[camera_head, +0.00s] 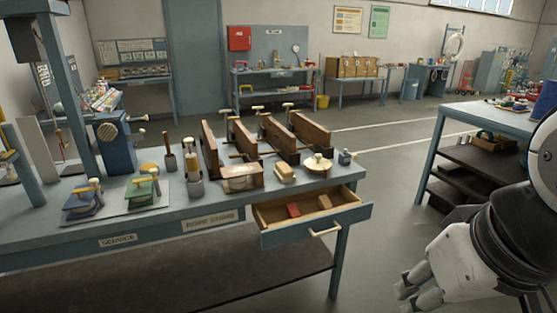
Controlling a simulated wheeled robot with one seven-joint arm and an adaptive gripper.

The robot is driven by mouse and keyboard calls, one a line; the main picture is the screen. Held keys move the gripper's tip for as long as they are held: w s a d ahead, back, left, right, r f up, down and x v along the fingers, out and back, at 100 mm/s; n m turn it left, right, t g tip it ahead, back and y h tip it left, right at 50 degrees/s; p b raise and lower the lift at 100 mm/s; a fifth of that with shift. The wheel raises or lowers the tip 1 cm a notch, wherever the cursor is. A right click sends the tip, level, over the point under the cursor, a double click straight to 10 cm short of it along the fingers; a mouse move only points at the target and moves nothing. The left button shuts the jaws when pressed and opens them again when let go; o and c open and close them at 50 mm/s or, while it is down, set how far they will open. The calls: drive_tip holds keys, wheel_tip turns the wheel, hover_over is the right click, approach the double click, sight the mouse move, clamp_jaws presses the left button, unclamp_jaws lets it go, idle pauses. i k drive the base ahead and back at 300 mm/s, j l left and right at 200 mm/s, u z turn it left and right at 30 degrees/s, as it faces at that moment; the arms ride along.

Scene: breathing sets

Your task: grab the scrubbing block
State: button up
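Several small blocks lie near the right end of the workbench (215,207), and I cannot tell for certain which is the scrubbing block. A pale yellow block (286,173) with a lighter top rests on the bench top. A wooden box-like piece (241,179) stands to its left. A red block (293,210) and a tan block (324,202) lie inside the open drawer (348,213). My gripper (418,290) is at the lower right, to the right of the drawer and apart from all these blocks. Its finger opening is not clear.
The drawer juts from the bench front. Tall wooden boards in clamps (264,134) stand behind the blocks. A round tan piece (317,164) sits right of the yellow block. Another table (492,118) stands at right. Floor (385,185) between the tables is clear.

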sight(283, 172)
drive_tip(key=i+l, duration=0.1)
drive_tip(key=i, duration=0.35)
drive_tip(key=i+l, duration=0.15)
drive_tip(key=i, duration=0.35)
drive_tip(key=i+l, duration=0.1)
drive_tip(key=i, duration=0.35)
drive_tip(key=i+l, duration=0.1)
drive_tip(key=i, duration=0.4)
drive_tip(key=u, duration=0.05)
